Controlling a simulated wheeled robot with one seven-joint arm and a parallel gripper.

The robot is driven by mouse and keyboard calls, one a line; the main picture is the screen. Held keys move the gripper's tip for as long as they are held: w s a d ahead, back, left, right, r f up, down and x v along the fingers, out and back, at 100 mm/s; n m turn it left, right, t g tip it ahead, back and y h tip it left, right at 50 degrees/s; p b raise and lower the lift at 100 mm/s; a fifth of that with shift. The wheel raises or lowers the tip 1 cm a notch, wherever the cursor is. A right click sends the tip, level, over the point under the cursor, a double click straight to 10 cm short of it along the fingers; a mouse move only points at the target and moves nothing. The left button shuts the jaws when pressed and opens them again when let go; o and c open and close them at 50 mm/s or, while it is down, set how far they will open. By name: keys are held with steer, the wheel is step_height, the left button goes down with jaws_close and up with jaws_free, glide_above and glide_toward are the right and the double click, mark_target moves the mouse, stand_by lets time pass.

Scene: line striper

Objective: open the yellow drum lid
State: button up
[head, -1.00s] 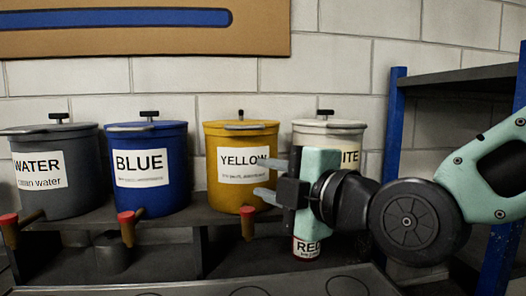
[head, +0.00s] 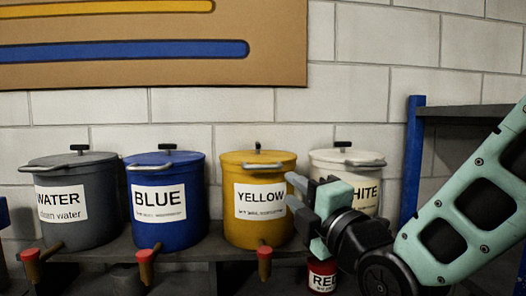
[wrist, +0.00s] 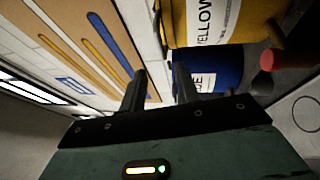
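The yellow drum (head: 258,205) stands on the dark shelf between the blue and white drums, its label facing me. Its yellow lid (head: 258,158) is on top, with a grey front handle and a small dark knob. My gripper (head: 292,200) is in front of the yellow drum's right side, below lid height. In the wrist view the two fingers of my gripper (wrist: 160,85) are apart with nothing between them. The yellow drum (wrist: 235,22) fills the upper right there, beyond the fingers; the picture is turned sideways.
The grey water drum (head: 75,200), blue drum (head: 168,205) and white drum (head: 340,165) stand in the same row. Taps with red handles (head: 264,252) stick out in front. A red container (head: 322,278) sits low near my arm. A blue-post rack (head: 412,160) is at right.

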mark_target(264, 168)
steer(key=p+x, duration=0.5)
steer(key=x, duration=0.7)
steer(key=shift+w+a+p, duration=0.15)
steer(key=shift+w+p, duration=0.1)
steer(key=shift+p, duration=0.1)
jaws_close()
